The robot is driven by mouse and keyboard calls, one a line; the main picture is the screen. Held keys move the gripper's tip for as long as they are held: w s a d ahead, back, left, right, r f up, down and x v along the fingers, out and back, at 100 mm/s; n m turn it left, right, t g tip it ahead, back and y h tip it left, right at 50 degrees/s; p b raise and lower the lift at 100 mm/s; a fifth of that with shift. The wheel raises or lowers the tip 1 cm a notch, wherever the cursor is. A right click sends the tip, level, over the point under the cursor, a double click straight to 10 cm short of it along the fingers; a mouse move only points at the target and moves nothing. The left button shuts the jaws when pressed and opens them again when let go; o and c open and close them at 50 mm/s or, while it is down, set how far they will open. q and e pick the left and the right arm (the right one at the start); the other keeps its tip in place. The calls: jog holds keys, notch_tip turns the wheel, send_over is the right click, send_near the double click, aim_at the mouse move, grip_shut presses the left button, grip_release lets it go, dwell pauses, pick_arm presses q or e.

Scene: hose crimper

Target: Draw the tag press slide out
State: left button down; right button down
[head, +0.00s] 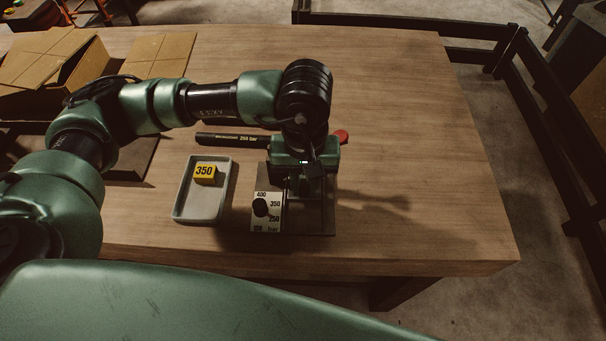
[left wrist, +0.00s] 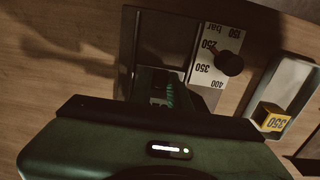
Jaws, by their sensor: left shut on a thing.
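The tag press (head: 318,218) stands on the table with a dark base plate and a white pressure scale (head: 271,223) carrying a black knob (head: 260,207). In the left wrist view the press (left wrist: 165,42) lies straight ahead of the hand, with the knob (left wrist: 229,62) to its right. My left gripper (head: 303,190) points down over the press and is shut on a part of it, seemingly the slide. The gripper body hides most of that part, and how far the slide is out cannot be told.
A grey tray (head: 177,207) left of the press holds a yellow block marked 350 (head: 205,173). A black bar marked 250 bar (head: 235,139) lies behind them. A red knob (head: 340,136) shows beside my wrist. An open cardboard box (head: 85,65) stands back left. The table's right side is clear.

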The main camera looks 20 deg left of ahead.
pick_arm(q)
jog(key=shift+s+d+b, duration=0.15)
jog(key=shift+s+d, duration=0.05)
jog(key=shift+s, duration=0.4)
jog(key=shift+s+d+b, duration=0.15)
jog(key=shift+s, duration=0.4)
jog(key=shift+s+d+b, duration=0.2)
jog(key=shift+s, duration=0.5)
jog(key=shift+s+d+b, duration=0.25)
jog(key=shift+s, duration=0.5)
jog(key=shift+s+d+b, duration=0.2)
jog(key=shift+s, duration=0.5)
jog(key=c, duration=0.6)
grip_release()
jog(key=shift+r, duration=0.1)
notch_tip(320, 180, up, 9)
jog(key=p, duration=0.2)
jog(key=shift+p, duration=0.4)
